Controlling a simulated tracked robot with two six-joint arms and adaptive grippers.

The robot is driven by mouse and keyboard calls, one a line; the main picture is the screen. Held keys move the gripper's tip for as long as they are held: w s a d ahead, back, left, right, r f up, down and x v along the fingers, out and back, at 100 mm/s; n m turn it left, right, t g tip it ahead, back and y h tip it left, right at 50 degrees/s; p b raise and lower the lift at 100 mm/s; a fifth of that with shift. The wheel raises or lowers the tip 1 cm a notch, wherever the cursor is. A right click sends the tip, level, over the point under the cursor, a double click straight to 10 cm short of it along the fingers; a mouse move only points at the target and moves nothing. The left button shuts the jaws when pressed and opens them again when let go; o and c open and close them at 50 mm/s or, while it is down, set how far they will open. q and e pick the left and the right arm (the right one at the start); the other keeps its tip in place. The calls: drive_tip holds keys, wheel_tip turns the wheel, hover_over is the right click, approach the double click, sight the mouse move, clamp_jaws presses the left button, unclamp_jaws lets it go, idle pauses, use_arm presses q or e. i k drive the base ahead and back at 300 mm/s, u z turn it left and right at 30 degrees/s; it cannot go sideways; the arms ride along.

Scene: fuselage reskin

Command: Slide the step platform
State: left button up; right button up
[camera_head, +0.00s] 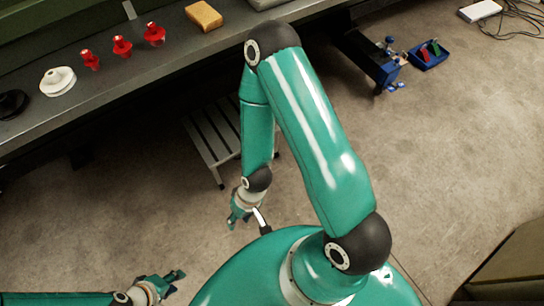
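The step platform (208,138) is a low grey stand with a slatted top and thin legs. It stands on the floor at the front edge of the workbench, its far part under the bench. My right arm hides its right part. My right gripper (239,218) points down in front of the platform, apart from it in the picture; its finger opening is too small to tell. A small white and black piece (262,220) shows beside it, and I cannot tell what it is. My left gripper (175,283) is low at the left, far from the platform, with fingers apart and empty.
The workbench (120,75) carries several red fittings (122,47), a white round part (58,81) and a yellow sponge-like block (204,15). A blue device (380,65) and a blue tray (429,54) are at upper right. Cables (520,15) lie beyond.

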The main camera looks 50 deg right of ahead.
sight(233, 137)
drive_tip(key=z, duration=2.25)
drive_tip(key=k, duration=0.2)
drive_tip(key=u, duration=0.6)
drive_tip(key=i, duration=0.55)
drive_tip(key=u, duration=0.4)
drive_tip(key=k, duration=0.55)
drive_tip(key=z, duration=0.2)
